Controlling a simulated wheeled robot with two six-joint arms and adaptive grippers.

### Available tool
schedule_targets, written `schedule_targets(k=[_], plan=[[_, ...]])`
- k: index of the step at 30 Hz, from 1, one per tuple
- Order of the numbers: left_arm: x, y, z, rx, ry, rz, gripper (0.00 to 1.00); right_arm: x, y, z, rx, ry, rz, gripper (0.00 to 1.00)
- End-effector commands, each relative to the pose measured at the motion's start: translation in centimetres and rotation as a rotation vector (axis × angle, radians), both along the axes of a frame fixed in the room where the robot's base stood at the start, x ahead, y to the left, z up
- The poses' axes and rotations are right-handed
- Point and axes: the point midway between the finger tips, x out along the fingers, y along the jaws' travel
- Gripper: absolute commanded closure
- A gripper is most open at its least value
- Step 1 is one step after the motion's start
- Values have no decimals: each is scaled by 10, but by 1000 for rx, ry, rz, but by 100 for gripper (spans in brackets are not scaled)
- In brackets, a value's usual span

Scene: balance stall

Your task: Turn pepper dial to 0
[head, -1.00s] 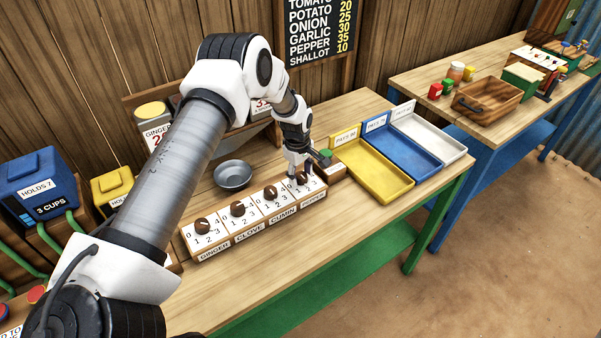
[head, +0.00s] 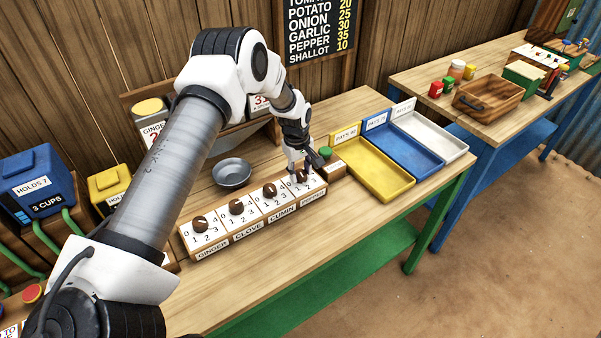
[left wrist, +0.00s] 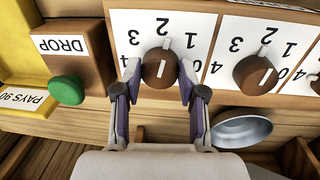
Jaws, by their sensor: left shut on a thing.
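The pepper dial (left wrist: 160,68) is a round brown knob with a white line, on a white plate at the end of the dial row. In the left wrist view, which is upside down, its pointer is near the 2. My left gripper (head: 298,173) reaches down onto this dial. Its two fingers (left wrist: 157,80) are shut on the knob, one on each side. In the head view the gripper mostly hides the dial, and the pepper label (head: 312,196) shows in front of it.
The cumin dial (left wrist: 254,74) is beside the pepper dial. A green button (left wrist: 66,91) on the DROP block is close on the other side. A grey metal bowl (head: 232,173) stands behind the row. Yellow (head: 398,190), blue (head: 436,167) and white trays (head: 452,147) lie to the right.

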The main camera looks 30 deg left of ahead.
Motion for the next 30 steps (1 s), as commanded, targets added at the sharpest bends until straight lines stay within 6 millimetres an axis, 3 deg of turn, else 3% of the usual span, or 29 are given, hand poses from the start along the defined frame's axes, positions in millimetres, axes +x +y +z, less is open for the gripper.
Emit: schedule_targets(k=[1,30], plan=[[-5,-1,-9,-3,13,-35,94,0,0,-7,0,0,0,60],[-4,1,-8,-4,13,-952,94,0,0,-57,0,0,0,60]])
